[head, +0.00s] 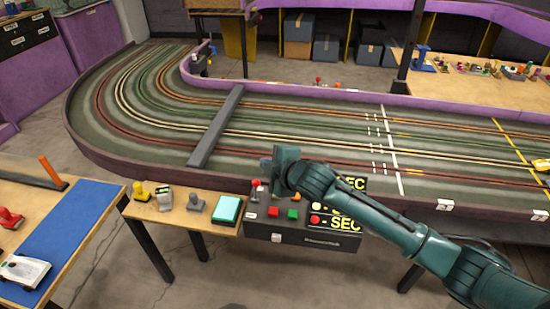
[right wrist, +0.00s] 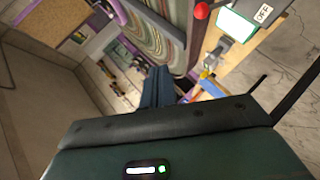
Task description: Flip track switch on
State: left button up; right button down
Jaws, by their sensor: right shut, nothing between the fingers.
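The track switch is a lever with a red ball knob (head: 255,183) at the left end of the dark control box (head: 290,234). Its red knob (right wrist: 201,11) also shows at the top of the right wrist view, near a small white label that seems to read OFF. My right gripper (head: 268,168) is just above and slightly right of the knob, and appears apart from it. Its fingers (right wrist: 157,88) are shut and empty in the right wrist view. Part of the box is hidden behind my right arm. My left gripper is out of view.
The box also bears a red button (head: 273,212), a green button (head: 293,213) and lit SEC displays (head: 346,226). The slot track (head: 250,133) lies behind it.

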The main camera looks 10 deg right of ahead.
jog(key=shift+s+d+r, duration=0.4)
jog(key=shift+s+r, duration=0.05)
jog(key=shift+r, duration=0.25)
jog(key=shift+s+d+r, duration=0.4)
jog(key=shift+s+r, duration=0.05)
jog(key=shift+r, duration=0.2)
jog(key=shift+f, duration=0.1)
